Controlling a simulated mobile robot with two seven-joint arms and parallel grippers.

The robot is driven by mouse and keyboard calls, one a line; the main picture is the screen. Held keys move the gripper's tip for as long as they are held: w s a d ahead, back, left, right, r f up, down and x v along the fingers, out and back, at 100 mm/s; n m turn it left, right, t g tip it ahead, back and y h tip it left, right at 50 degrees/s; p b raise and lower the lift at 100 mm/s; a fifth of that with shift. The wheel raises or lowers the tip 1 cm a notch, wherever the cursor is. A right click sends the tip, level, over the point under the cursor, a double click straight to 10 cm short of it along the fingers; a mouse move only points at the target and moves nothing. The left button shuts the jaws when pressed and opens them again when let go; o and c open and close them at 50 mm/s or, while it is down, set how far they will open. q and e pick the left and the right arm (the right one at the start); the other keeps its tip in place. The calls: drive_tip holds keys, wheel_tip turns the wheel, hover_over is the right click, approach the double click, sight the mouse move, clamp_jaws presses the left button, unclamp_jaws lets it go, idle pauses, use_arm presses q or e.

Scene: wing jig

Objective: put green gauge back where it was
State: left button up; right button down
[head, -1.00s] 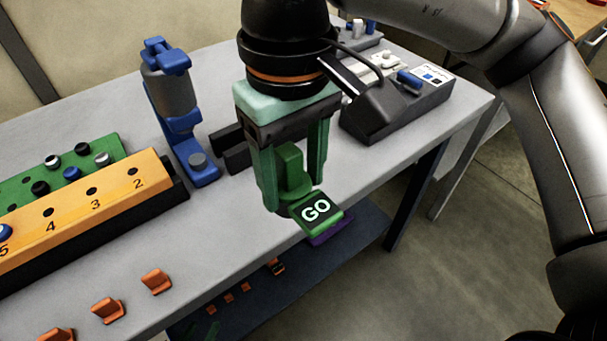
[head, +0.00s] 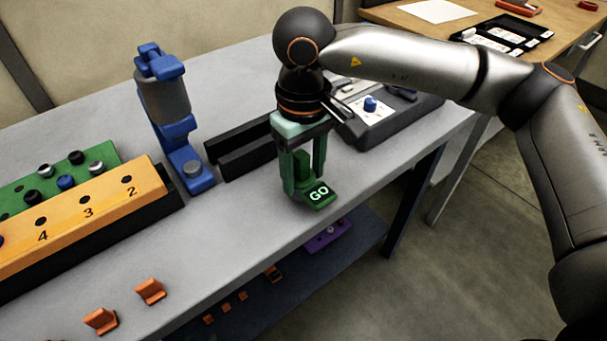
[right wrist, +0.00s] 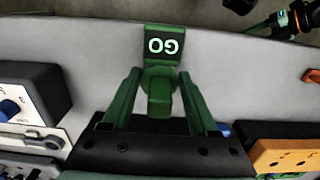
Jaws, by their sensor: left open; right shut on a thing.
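The green gauge (head: 319,194) has a tilted black plate marked GO and an upright green grip block. My right gripper (head: 302,187) is shut on that block, its green fingers on either side, above or at the grey bench near the front edge. I cannot tell whether the gauge touches the bench. In the right wrist view the gauge (right wrist: 160,45) lies between the fingers. My left gripper (right wrist: 272,24) appears partly, small and dark, at the top right of the right wrist view; it is outside the head view.
Two parallel black rails (head: 245,150) lie behind the gripper. A blue clamp stand (head: 178,130) stands left of them. A grey control box (head: 385,122) is at right. An orange numbered rack (head: 85,212) and orange clips (head: 150,291) are left. Bench around the gauge is clear.

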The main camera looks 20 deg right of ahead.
drive_tip(key=shift+f, duration=0.45)
drive_tip(key=shift+f, duration=0.15)
drive_tip(key=shift+c, duration=0.8)
unclamp_jaws()
